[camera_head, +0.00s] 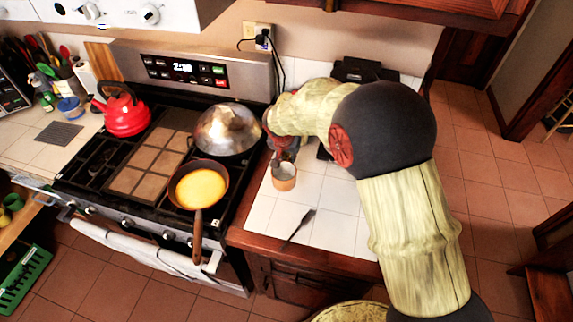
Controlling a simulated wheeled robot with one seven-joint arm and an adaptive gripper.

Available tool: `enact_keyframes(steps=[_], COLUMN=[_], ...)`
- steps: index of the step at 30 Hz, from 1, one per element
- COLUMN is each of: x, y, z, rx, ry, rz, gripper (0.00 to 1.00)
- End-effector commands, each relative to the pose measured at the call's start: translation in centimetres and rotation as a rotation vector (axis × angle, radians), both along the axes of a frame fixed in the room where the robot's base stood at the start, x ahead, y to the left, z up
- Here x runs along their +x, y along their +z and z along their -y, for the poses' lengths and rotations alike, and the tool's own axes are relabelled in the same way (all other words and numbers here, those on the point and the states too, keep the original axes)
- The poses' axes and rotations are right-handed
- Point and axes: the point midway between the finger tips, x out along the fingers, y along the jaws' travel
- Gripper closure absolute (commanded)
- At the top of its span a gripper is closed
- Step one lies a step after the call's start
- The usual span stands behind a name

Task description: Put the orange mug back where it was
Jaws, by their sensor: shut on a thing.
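The orange mug (284,182), with a pale inside, is upright at the left side of the white tiled counter, to the right of the stove. My gripper (284,158) comes down from above at the far side of the mug and is shut on it. The fingertips are small and partly hidden by my wrist. I cannot tell whether the mug's base touches the tiles.
A dark utensil (299,229) lies on the tiles in front. A pan with yellow food (201,188) and a domed metal lid (226,128) are on the stove at left. A black appliance (364,70) stands behind my arm. Tiles between mug and utensil are clear.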

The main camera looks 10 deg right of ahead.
Motion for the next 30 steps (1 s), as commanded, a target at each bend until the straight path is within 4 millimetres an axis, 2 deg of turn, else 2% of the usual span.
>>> enact_keyframes(steps=[1,3,9,16,23,30], x=[0.7,1.7,3.7,4.5,4.5,4.5], y=[-1.4,-2.6,-4.7,-5.7,-8.7,-8.7], z=[0.0,-0.1,-0.3,-0.3,-0.3,-0.4], rx=[-0.001,-0.001,0.001,0.000,0.000,0.000], ry=[-0.001,-0.002,-0.001,-0.001,0.001,0.000], rz=[-0.005,-0.005,-0.001,-0.001,-0.002,-0.001], gripper=[1.00,1.00,1.00,1.00,1.00,1.00])
